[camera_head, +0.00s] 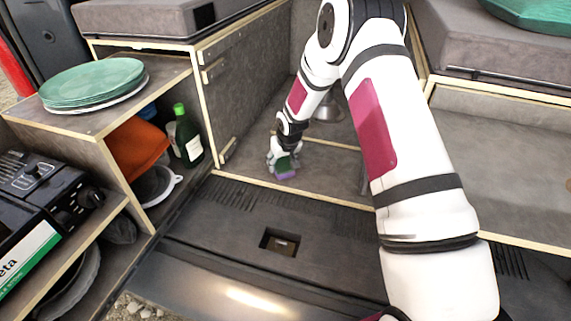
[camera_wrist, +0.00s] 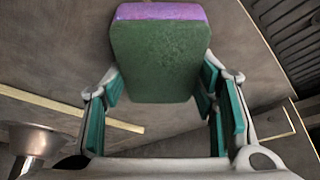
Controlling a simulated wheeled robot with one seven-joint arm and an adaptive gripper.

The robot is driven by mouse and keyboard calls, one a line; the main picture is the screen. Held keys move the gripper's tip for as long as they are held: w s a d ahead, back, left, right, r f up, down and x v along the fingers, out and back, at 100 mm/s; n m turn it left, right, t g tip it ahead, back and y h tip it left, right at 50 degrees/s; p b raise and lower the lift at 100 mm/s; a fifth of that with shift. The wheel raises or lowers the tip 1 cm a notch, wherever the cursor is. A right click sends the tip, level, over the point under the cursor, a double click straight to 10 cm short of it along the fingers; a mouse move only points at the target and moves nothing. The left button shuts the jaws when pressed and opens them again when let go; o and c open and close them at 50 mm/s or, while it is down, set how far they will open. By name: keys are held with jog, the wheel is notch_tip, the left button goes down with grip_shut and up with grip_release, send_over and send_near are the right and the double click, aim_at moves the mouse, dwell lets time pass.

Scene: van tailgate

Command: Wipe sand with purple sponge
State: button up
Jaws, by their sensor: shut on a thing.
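A sponge with a purple layer and a green layer (camera_wrist: 160,60) is between the fingers of my gripper (camera_wrist: 162,95). In the wrist view its green face is toward the camera and the purple edge shows at the top. In the head view my gripper (camera_head: 283,160) is low over the grey floor panel (camera_head: 320,165) between the benches, with the purple sponge (camera_head: 286,174) under it at the floor. I cannot tell if the sponge presses on the floor. I cannot make out sand on the panel in either view.
A metal table-leg base (camera_head: 328,112) stands behind my gripper; it also shows in the wrist view (camera_wrist: 35,140). A shelf unit at left holds green plates (camera_head: 95,80), a green bottle (camera_head: 188,135) and a stove (camera_head: 40,205). Wooden bench walls border the floor.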

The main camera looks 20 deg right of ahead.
aim_at(301, 171)
jog(key=shift+w+a+b, duration=0.45)
jog(key=shift+w+a, duration=0.1)
jog(key=shift+a, duration=0.25)
jog(key=shift+w+a+b, duration=0.4)
jog(key=shift+w+a, duration=0.1)
jog(key=shift+a, duration=0.25)
jog(key=shift+w+d+b, duration=0.35)
jog(key=shift+s+d+p, duration=0.4)
jog(key=shift+s+d, duration=0.45)
jog(key=shift+d, duration=0.3)
jog(key=shift+s+d+p, duration=0.35)
jog(key=shift+s+d, duration=0.45)
jog(key=shift+d, duration=0.3)
jog(key=shift+s+d+p, duration=0.4)
jog(key=shift+s+d, duration=0.45)
jog(key=shift+d, duration=0.3)
jog(key=shift+s+d+p, duration=0.35)
jog(key=shift+s+d, duration=0.5)
jog(key=shift+d, duration=0.3)
jog(key=shift+s+d+p, duration=0.35)
jog(key=shift+s+d, duration=0.5)
jog(key=shift+d, duration=0.25)
jog(key=shift+w+a+r+b, duration=0.1)
jog(key=shift+w+a+b, duration=0.3)
jog(key=shift+w+a, duration=0.35)
jog(key=shift+w+a+b, duration=0.35)
jog(key=shift+w+a, duration=0.15)
jog(key=shift+a, duration=0.3)
